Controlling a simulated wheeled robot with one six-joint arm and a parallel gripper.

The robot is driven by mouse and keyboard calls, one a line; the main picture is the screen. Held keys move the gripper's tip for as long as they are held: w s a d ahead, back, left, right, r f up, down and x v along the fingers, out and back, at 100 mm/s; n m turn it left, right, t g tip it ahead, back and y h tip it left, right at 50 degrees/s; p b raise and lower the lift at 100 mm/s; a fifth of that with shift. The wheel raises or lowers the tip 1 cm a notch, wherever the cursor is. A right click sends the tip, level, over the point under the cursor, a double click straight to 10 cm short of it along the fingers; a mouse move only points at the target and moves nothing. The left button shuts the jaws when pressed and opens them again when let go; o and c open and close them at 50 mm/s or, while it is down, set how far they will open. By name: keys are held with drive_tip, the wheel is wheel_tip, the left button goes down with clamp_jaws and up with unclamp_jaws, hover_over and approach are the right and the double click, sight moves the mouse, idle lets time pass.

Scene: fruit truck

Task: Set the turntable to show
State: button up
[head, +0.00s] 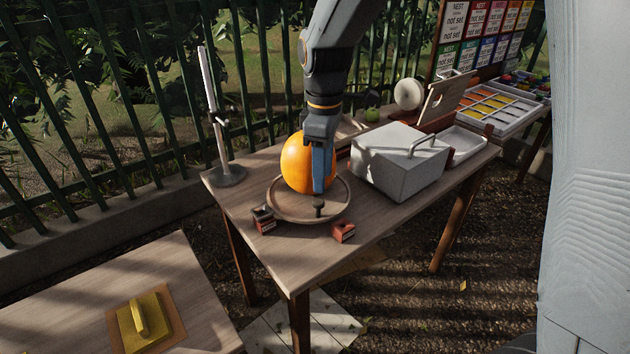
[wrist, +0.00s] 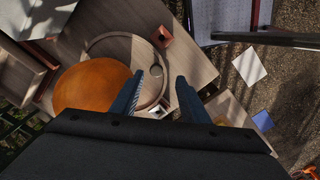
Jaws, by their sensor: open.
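The turntable (head: 283,212) is a round, wooden, rimmed disc on the middle table, also in the wrist view (wrist: 98,44). A large orange fruit (head: 296,160) rests on it and covers much of the disc; it fills the left of the wrist view (wrist: 88,84). A small dark knob (head: 319,209) stands at the disc's near edge. My gripper (head: 321,193) points down just above the knob, beside the fruit. In the wrist view its fingers (wrist: 168,77) are apart and nothing is held. The knob (wrist: 158,70) shows by the left fingertip; contact cannot be told.
A stand with a white pole (head: 228,176) is to the left, a grey box (head: 390,173) to the right. A yellow-handled block (head: 135,325) lies on the front-left table.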

sight(319, 202)
drive_tip(key=shift+w+a+n, duration=0.3)
drive_tip(key=shift+w+a, duration=0.05)
drive_tip(key=shift+w, duration=0.1)
drive_tip(key=shift+w+f, duration=0.15)
drive_tip(key=shift+f, duration=0.2)
wheel_tip(319, 202, down, 7)
drive_tip(key=shift+r+p, duration=0.1)
drive_tip(key=shift+p, duration=0.6)
clamp_jaws()
